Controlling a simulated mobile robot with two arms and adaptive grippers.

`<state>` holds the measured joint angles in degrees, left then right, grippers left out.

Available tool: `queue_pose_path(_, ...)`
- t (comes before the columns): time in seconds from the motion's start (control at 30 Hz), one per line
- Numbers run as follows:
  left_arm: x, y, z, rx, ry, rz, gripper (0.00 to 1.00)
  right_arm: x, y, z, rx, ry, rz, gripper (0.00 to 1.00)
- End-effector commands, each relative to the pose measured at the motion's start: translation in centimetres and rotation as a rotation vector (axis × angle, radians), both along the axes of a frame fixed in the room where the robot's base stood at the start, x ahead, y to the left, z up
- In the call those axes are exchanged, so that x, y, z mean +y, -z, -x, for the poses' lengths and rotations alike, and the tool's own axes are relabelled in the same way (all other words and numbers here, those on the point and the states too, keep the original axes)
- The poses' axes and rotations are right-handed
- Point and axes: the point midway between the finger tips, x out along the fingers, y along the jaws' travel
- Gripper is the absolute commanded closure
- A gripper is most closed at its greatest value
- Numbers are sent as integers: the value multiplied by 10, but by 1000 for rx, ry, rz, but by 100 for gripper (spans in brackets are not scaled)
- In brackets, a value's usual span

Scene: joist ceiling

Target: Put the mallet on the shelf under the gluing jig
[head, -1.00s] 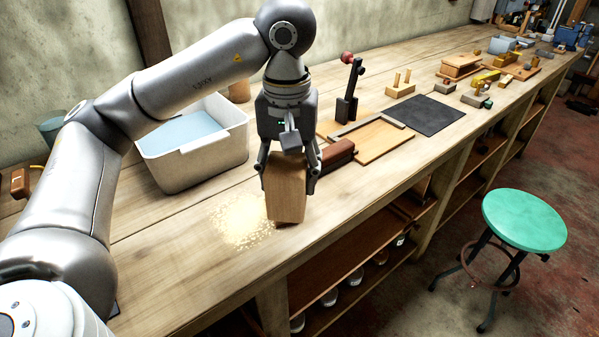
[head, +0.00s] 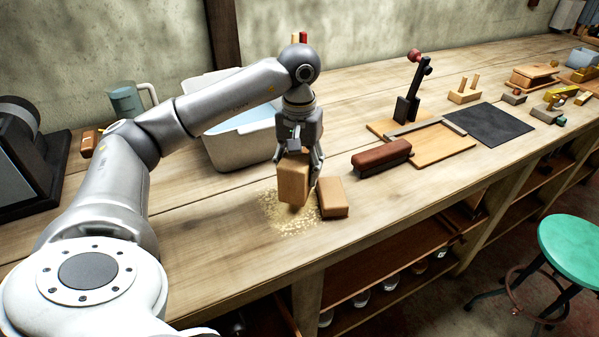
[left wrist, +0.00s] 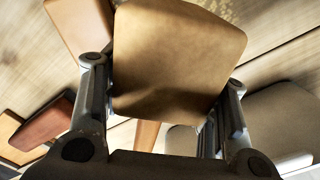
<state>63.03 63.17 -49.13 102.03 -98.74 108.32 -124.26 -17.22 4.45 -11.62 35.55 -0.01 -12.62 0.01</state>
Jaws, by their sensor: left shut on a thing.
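My left gripper (head: 298,165) is shut on the mallet (head: 293,182), whose blocky light-brown wooden head hangs below the fingers over the bench. In the left wrist view the mallet head (left wrist: 175,60) fills the space between the two fingers; a narrow strip of wood below it may be the handle. The gluing jig (head: 440,152), a wooden board with a metal fence and an upright red-knobbed clamp, lies on the bench to the right. The shelf (head: 375,250) under the bench shows along the open front below. My right gripper is not in view.
A wooden block (head: 333,197) lies just right of the mallet, beside sawdust (head: 285,215). A red-brown brush (head: 381,157) lies before the jig. A pale bin (head: 235,145) stands behind my arm. Jars (head: 390,282) stand low under the bench. A green stool (head: 575,245) stands at right.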

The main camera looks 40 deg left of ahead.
Motion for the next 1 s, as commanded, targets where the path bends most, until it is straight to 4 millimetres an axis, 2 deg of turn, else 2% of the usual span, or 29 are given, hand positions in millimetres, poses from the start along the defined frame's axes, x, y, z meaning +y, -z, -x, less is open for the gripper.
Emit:
queue_pose_path(0.17,-1,17,1,1,2,0,83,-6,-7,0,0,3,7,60)
queue_pose_path(0.57,-1,24,0,-2,2,1,83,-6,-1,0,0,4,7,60)
queue_pose_path(0.6,-1,23,0,1,2,1,43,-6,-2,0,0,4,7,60)
queue_pose_path(0.73,-2,23,1,1,2,1,26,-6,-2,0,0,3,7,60)
queue_pose_path(1.0,-2,23,0,1,2,1,25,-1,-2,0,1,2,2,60)
